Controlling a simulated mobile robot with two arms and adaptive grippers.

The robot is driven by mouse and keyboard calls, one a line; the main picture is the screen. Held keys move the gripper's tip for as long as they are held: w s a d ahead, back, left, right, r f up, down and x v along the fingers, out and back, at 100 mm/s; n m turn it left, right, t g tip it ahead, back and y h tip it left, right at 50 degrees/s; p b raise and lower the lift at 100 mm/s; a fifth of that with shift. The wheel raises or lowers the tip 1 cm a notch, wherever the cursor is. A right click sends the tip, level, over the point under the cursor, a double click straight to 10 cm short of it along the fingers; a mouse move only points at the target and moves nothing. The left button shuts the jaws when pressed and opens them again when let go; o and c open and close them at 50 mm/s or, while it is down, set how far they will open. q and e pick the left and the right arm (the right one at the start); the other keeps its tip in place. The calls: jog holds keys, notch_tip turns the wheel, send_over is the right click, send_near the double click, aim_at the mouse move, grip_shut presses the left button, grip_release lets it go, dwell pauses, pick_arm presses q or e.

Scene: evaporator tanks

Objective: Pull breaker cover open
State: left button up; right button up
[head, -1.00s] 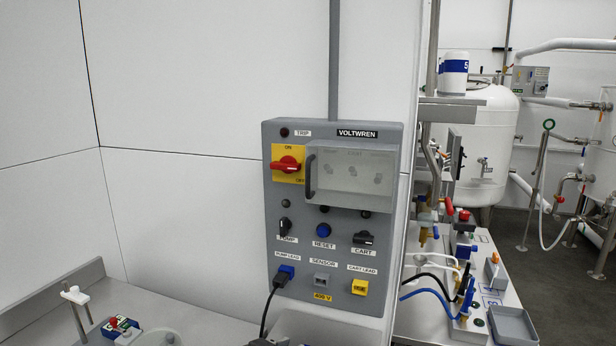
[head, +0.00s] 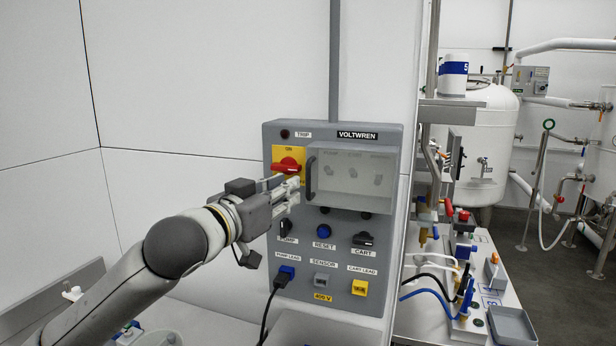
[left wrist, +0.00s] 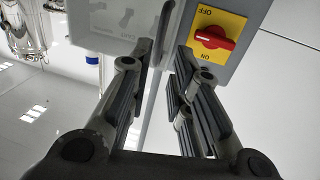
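The breaker cover (head: 354,172) is a clear, pale lid on the grey VOLTWREN panel, closed over several breaker toggles. Its dark upright handle (head: 311,175) is on the lid's left edge. My left gripper (head: 294,194) is just left of the handle, in front of the panel and below the red switch. In the left wrist view the fingers (left wrist: 163,75) are apart, with nothing held between them. There the dark handle (left wrist: 164,20) shows beyond the fingertips, near the gap, with the cover (left wrist: 108,22) to the left. My right gripper is not in view.
A red rotary switch (head: 288,165) on a yellow plate sits close beside the handle. Below are knobs, a blue reset button (head: 323,230) and a plugged black lead (head: 270,307). A bench with hoses and a grey tray (head: 512,324) stands at right.

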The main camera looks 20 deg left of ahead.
aim_at(307, 180)
pick_arm(q)
jog(key=p+x, duration=0.3)
jog(key=x, duration=0.5)
jog(key=shift+r, duration=0.1)
jog(key=shift+w+d, duration=0.2)
jog(key=shift+w, duration=0.4)
grip_shut()
